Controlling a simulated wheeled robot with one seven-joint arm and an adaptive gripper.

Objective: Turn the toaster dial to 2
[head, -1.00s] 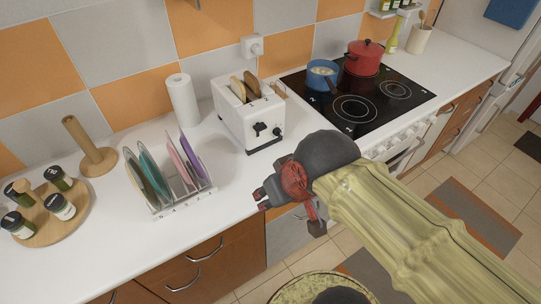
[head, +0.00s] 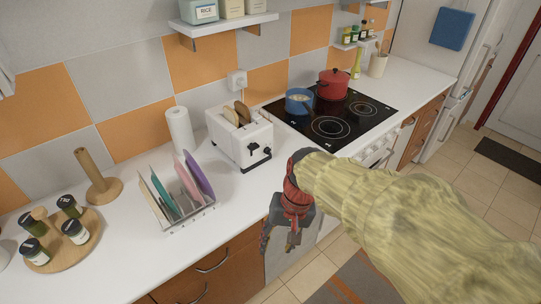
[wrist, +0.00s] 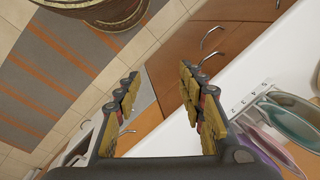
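The white toaster (head: 238,142) stands on the counter in the head view, with two slices of bread in its top. Its dark knobs (head: 255,147) are on the end facing me; the dial's markings are too small to read. My gripper (head: 268,245) hangs in front of the counter's front edge, below and to the right of the toaster, pointing down and apart from it. In the wrist view, my gripper (wrist: 157,100) has its two fingers spread with nothing between them. The toaster does not show in the wrist view.
A plate rack (head: 190,212) with several plates stands left of the toaster, with a paper towel roll (head: 179,131) behind it. The stove (head: 335,115), with a blue pot and a red pot, is to the right. Bare counter lies in front of the toaster.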

